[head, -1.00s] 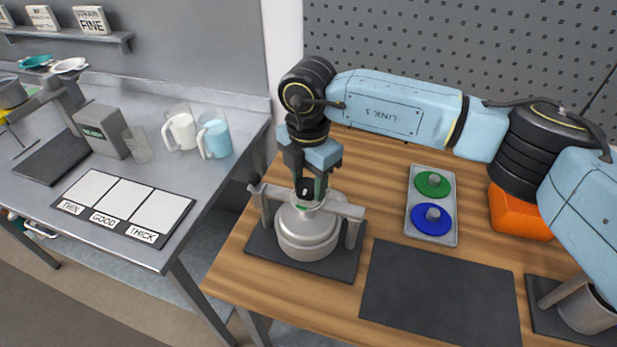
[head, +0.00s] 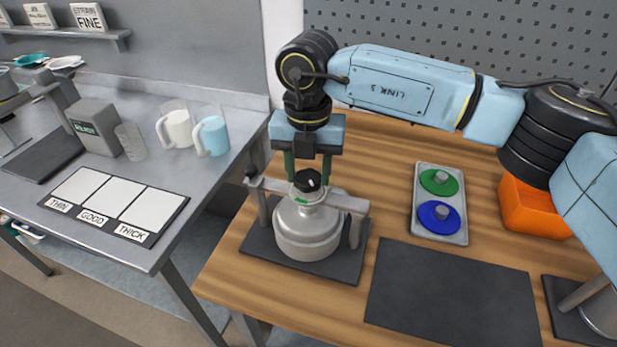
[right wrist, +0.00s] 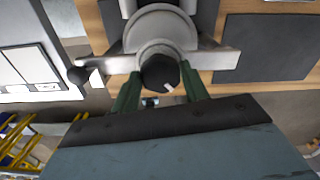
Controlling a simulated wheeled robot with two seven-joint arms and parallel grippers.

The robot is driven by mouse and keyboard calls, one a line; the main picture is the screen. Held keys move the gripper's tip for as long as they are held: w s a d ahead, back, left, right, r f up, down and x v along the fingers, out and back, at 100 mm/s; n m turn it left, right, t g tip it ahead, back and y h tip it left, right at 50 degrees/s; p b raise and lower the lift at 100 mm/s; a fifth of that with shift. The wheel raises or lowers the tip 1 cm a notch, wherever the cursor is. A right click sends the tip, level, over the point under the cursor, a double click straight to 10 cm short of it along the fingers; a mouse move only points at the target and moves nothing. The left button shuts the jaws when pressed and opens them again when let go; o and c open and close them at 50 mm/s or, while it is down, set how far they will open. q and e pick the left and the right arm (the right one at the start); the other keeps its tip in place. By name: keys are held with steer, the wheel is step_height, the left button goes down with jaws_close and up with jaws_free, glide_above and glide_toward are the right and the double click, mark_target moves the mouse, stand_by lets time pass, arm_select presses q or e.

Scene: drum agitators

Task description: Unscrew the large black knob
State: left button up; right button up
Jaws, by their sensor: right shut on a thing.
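The large black knob (head: 308,180), with a small white mark on it, sits on top of a grey metal vessel (head: 307,235). It also shows in the right wrist view (right wrist: 160,72). My right gripper (head: 307,178) points down from above, its green fingers on either side of the knob, shut on it. In the right wrist view the fingers (right wrist: 161,88) flank the knob. A green patch (head: 302,201) shows just below the knob. My left gripper is not in view.
A metal crossbar frame (head: 345,200) with a small black knob (head: 251,172) at its left end stands around the vessel on a dark mat (head: 262,245). A tray (head: 425,225) with green and blue discs and an orange bin (head: 530,208) are to the right. A dark mat (head: 450,295) lies clear.

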steer(key=n+b, duration=0.1)
steer(key=n, duration=0.1)
steer(key=shift+f+n+b, duration=0.15)
steer(key=shift+n+b, duration=0.2)
steer(key=shift+n, duration=0.05)
steer(key=n+b, duration=0.1)
steer(key=n, duration=0.2)
steer(key=shift+a+n+b, duration=0.1)
steer(key=shift+n+b, duration=0.2)
steer(key=shift+b, duration=0.1)
steer(key=n+b, duration=0.1)
steer(key=n, duration=0.4)
steer(key=shift+n+b, duration=0.3)
steer(key=shift+b, duration=0.1)
steer(key=n, duration=0.3)
steer(key=shift+s+b, duration=0.1)
steer(key=shift+b, duration=0.25)
steer(key=shift+n, duration=0.7)
steer(key=n, duration=0.5)
steer(key=shift+s+n, duration=0.15)
steer(key=shift+n, duration=0.15)
arm_select(q)
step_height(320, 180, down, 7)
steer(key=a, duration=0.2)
steer(key=shift+b, duration=0.35)
arm_select(e)
steer(key=shift+f+n, duration=0.1)
steer(key=shift+n, duration=2.1)
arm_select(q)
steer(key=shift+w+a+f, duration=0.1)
